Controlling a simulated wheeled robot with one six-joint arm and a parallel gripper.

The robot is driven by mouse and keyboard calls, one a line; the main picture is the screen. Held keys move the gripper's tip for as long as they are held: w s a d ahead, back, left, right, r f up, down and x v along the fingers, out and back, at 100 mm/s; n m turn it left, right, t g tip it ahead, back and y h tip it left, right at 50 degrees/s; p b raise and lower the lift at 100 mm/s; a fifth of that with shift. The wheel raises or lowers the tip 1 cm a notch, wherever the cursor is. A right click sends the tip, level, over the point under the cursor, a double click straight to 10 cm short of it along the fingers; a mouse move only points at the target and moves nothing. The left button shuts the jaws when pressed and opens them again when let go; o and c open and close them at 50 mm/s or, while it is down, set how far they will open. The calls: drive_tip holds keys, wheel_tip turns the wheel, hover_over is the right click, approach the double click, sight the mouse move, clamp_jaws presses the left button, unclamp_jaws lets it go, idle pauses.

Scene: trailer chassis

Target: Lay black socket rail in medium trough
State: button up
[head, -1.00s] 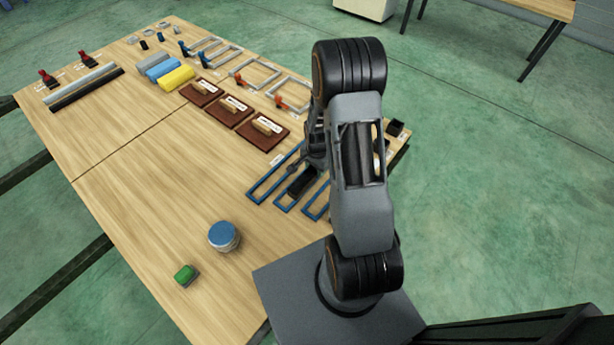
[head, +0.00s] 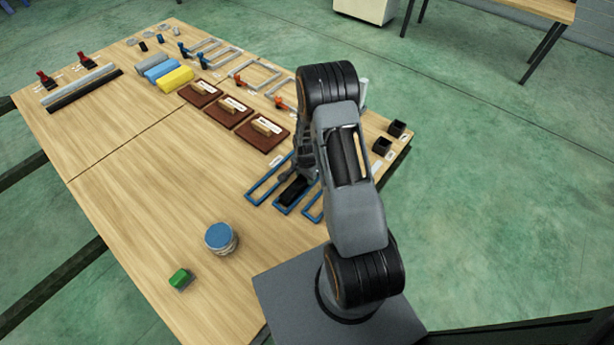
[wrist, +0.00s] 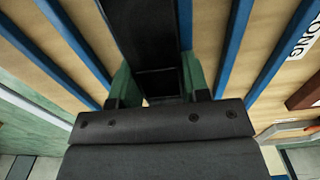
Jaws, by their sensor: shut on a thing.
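My gripper (wrist: 158,84) is shut on the black socket rail (wrist: 143,35), with one green finger pad on each side of its near end. In the head view the rail (head: 293,191) is over the middle blue frame, the medium trough (head: 282,209), and runs roughly along it. In the wrist view the rail lies between two blue bars, close to the right one (wrist: 186,18). I cannot tell whether it touches the table or hangs just above it. My arm hides the far end of the trough.
The long trough (head: 252,195) is on the left, and another blue frame (head: 311,208) is on the right, partly hidden. Brown boards with handles (head: 261,134) stand behind. Black open boxes (head: 382,147) stand at the right edge. A blue-topped round object (head: 220,236) and green block (head: 179,278) are in front.

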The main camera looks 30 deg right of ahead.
drive_tip(key=shift+f, duration=0.1)
drive_tip(key=o, duration=1.2)
